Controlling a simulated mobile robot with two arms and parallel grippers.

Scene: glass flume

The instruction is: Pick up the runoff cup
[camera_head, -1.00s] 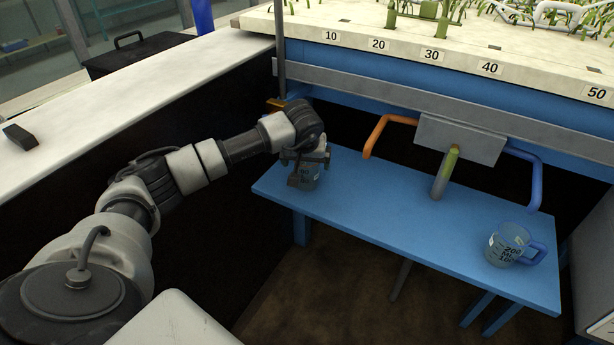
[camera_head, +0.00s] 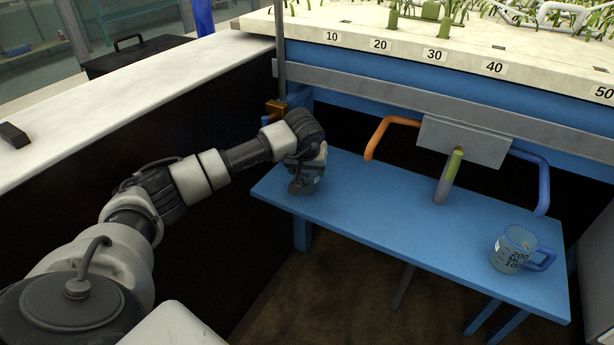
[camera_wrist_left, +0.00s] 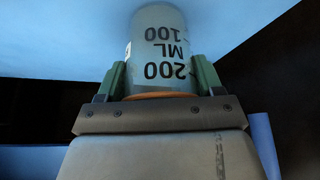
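A clear measuring cup (camera_head: 312,184) with dark markings is at the left end of the blue bench (camera_head: 400,225). In the left wrist view this cup (camera_wrist_left: 157,45) reads "200 ML 100" upside down, with an orange part near the gripper's palm. My left gripper (camera_head: 308,178) reaches it from the left. Its green fingers (camera_wrist_left: 160,82) lie against both sides of the cup and look shut on it. I cannot tell whether the cup is clear of the bench. A second cup (camera_head: 510,250) with a blue handle stands upright at the bench's right end. My right gripper is not in view.
An orange pipe (camera_head: 385,135), a grey-green spout (camera_head: 447,178) and a blue pipe (camera_head: 540,180) hang over the bench's back. A brass-coloured fitting (camera_head: 276,108) and thin post are behind my left wrist. The bench's middle is bare.

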